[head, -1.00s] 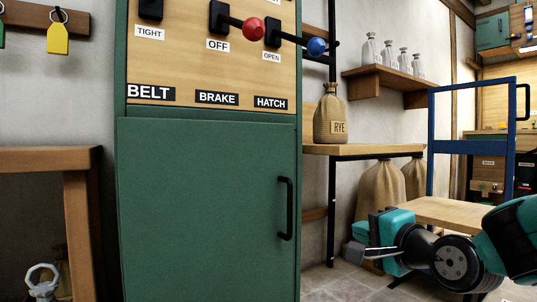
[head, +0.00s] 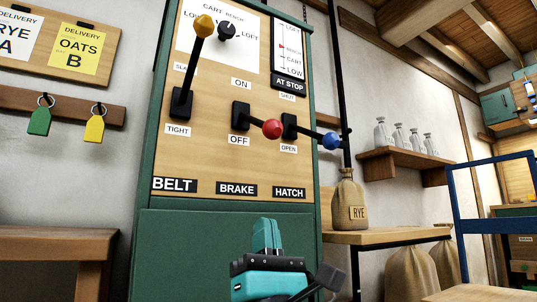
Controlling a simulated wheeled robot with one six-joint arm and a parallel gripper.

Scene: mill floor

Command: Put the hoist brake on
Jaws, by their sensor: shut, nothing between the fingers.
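The brake lever with its red knob (head: 272,128) is on the wooden control panel (head: 219,165), above the BRAKE label (head: 237,190). It sticks out to the right, level with the OFF tag (head: 239,141); the ON tag (head: 241,84) is above. The blue-knobbed hatch lever (head: 332,140) points right, by OPEN. My gripper (head: 264,229) is shut and empty. It points up in front of the cabinet, below the brake lever and apart from it.
The indicator (head: 289,46) at the panel's upper right reads AT STOP. The green cabinet (head: 180,250) stands below the panel. A RYE sack (head: 348,202) sits on the wooden shelf at right. A blue cart frame (head: 490,195) stands at far right.

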